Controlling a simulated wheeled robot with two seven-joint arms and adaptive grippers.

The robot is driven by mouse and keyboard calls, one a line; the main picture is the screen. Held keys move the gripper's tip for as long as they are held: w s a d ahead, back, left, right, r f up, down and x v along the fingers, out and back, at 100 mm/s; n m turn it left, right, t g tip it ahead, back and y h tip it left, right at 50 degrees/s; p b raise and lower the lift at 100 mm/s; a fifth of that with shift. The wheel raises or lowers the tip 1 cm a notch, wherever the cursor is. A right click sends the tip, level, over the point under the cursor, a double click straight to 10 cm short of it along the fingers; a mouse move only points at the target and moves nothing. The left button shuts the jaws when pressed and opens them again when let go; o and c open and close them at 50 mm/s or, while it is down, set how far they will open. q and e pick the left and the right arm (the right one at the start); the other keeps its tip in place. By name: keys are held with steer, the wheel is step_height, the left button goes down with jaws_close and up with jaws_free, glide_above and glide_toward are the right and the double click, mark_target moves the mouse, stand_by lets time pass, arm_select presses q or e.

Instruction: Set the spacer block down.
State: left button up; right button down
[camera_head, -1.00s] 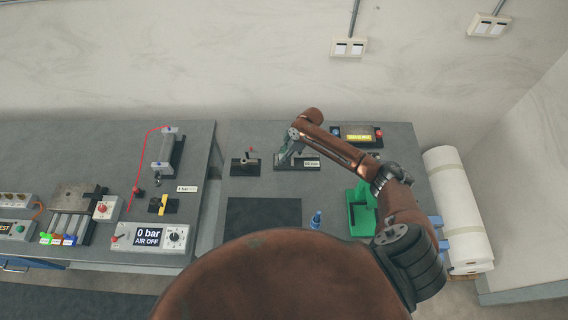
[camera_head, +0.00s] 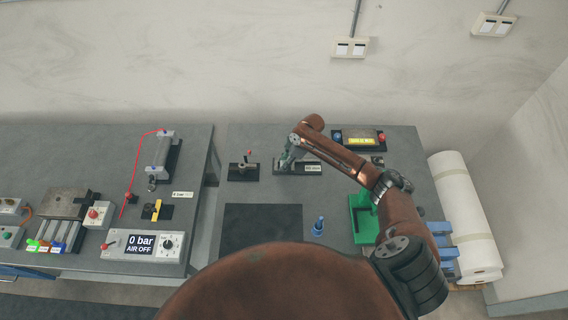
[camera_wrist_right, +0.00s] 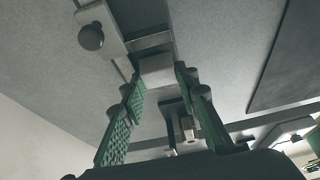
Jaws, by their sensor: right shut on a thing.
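The spacer block (camera_wrist_right: 157,70) is a small light grey block between the green-padded fingertips in the right wrist view. My right gripper (camera_head: 287,159) is shut on it. In the head view the gripper is low over the left part of a dark holder (camera_head: 298,170) with a small white millimetre label (camera_head: 313,168). The block is hidden there by the fingers and arm. In the wrist view a grey metal fixture with a round dark knob (camera_wrist_right: 91,37) lies just beyond the block; I cannot tell whether block and fixture touch. My left gripper is out of view.
A small lever fixture (camera_head: 243,171) stands left of the holder. A blue bottle (camera_head: 318,227) stands beside a dark mat (camera_head: 261,226). A gap separates the left bench.

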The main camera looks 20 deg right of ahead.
steer(key=shift+f, duration=0.15)
steer(key=c, duration=1.5)
jaws_free()
steer(key=p+v, duration=1)
steer(key=v, duration=0.2)
steer(key=shift+p, duration=0.4)
